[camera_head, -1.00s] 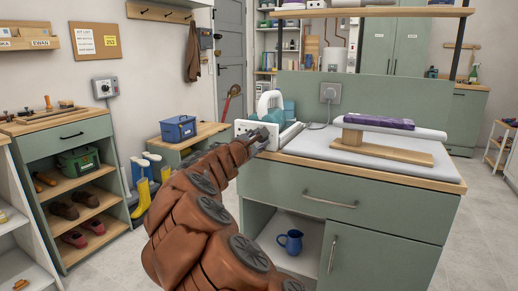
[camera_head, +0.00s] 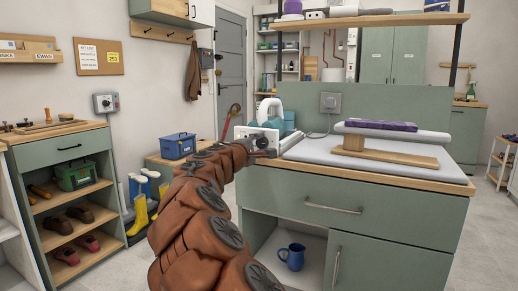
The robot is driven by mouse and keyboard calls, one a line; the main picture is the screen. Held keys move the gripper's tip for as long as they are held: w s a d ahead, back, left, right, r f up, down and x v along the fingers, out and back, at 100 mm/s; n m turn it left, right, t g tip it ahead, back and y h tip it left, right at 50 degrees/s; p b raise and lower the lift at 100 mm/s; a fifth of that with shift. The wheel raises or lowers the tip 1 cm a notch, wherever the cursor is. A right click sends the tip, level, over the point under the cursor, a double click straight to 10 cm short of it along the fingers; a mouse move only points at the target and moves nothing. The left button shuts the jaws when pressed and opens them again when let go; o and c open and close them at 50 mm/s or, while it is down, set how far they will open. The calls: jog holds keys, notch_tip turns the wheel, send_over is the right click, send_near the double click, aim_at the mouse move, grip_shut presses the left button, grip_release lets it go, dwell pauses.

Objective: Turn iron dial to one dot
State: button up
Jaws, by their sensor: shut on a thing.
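The iron (camera_head: 268,110), with a pale handle and teal body, stands at the left end of the counter. A white panel (camera_head: 246,132) is at its near side. My gripper (camera_head: 265,150) is at the front of this panel, at the counter's left corner, and is shut on the iron dial. The jaws are small and dark in this view, and they and my brown arm cover the dial. The dot marks and the dial's setting cannot be read.
A grey ironing pad (camera_head: 310,152) covers the counter. A wooden sleeve board (camera_head: 385,158) with a folded purple towel (camera_head: 381,125) stands on it. A blue toolbox (camera_head: 178,146) sits on a low bench at left. A blue jug (camera_head: 291,257) is on the shelf below.

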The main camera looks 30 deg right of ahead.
jog(key=shift+a+r, duration=0.1)
jog(key=o, duration=1.1)
jog(key=shift+o, duration=0.2)
jog(key=v, duration=1.2)
